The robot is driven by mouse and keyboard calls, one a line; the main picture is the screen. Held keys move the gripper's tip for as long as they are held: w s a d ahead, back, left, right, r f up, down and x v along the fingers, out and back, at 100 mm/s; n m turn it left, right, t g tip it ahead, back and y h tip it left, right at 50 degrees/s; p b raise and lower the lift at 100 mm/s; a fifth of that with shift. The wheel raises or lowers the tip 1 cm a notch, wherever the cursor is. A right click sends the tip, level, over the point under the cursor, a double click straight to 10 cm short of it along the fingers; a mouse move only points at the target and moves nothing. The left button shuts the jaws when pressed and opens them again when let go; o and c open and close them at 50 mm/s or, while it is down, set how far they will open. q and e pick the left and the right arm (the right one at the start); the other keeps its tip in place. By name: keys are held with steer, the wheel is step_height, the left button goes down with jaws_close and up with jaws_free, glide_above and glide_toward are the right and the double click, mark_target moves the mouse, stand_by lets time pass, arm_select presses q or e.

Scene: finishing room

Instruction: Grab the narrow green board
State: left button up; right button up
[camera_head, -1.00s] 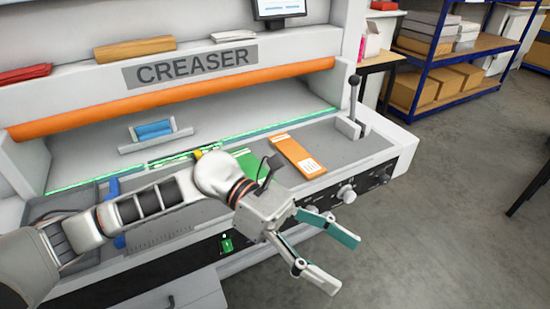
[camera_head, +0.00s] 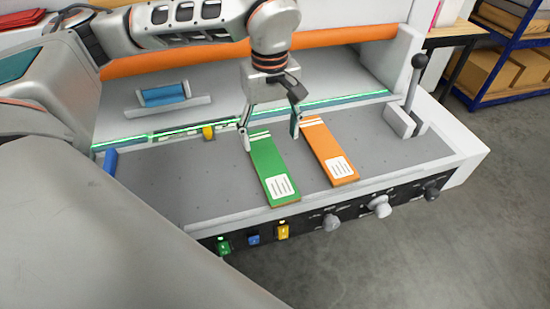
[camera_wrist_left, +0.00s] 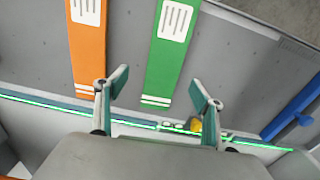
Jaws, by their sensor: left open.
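The narrow green board (camera_head: 267,165) lies flat on the grey creaser bed, with white stripes at its far end and a white label at its near end. My left gripper (camera_head: 271,137) points down over the far end of the green board, fingers open on either side of it and empty. The left wrist view shows the green board (camera_wrist_left: 169,70) between the two open fingers (camera_wrist_left: 160,95). An orange board (camera_head: 325,148) lies just to the right, close to the right-hand finger. I cannot tell the exact height of the fingertips. My right gripper is not in view.
A lever (camera_head: 415,90) stands at the bed's right end. A blue stop (camera_head: 110,162) is at the left, and a small yellow piece (camera_head: 208,132) lies near the green-lit slot. Knobs (camera_head: 379,207) and coloured switches line the front panel. The bed right of the orange board is clear.

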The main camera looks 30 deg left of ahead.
mark_target(268, 160)
arm_select(q)
steer(key=f, duration=0.6)
steer(key=shift+s+a, duration=0.35)
steer(key=shift+s, duration=0.05)
steer(key=shift+w+f, duration=0.1)
steer(key=shift+f, duration=0.25)
steer(key=c, duration=1.2)
